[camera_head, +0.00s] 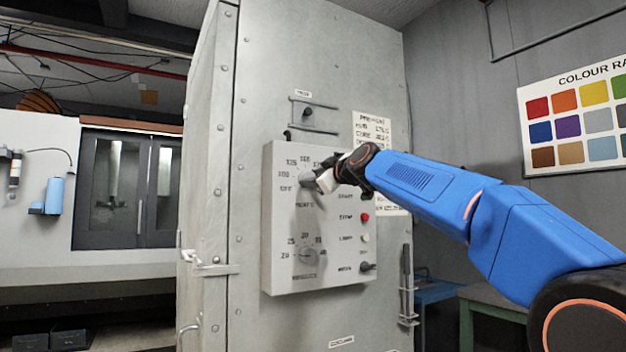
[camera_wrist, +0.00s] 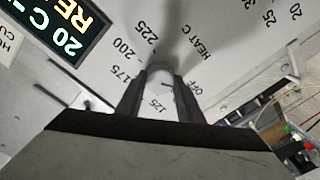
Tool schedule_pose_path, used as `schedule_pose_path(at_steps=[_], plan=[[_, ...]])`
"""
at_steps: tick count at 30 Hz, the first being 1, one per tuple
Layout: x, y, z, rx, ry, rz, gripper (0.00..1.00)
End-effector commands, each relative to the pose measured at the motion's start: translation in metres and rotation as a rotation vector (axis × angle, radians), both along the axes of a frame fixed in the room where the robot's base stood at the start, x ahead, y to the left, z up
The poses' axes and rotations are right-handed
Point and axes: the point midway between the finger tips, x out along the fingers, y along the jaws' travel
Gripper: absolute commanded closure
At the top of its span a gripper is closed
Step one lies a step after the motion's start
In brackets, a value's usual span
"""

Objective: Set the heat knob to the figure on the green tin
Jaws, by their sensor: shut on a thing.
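My gripper (camera_wrist: 160,92) is shut on the knob, one finger on each side. A small dark mark shows on the knob, but I cannot tell which figure it points at. In the head view my gripper (camera_head: 327,181) meets the upper dial and covers part of it. I cannot make out the green tin in either view.
A lower dial (camera_head: 307,255), a red button (camera_head: 365,217), a pale button (camera_head: 365,238) and a switch (camera_head: 367,266) are on the same panel. A lit display (camera_wrist: 62,25) shows in the wrist view. A printed notice (camera_head: 371,130) is behind my arm. A colour chart (camera_head: 575,115) hangs at right.

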Motion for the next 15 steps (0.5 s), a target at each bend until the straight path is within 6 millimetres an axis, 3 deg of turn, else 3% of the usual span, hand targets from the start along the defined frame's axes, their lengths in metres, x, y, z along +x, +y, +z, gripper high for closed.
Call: schedule_pose_path(at_steps=[15], plan=[[-0.0001, 0.0004, -0.0010, 0.199, 0.136, 0.001, 0.89]])
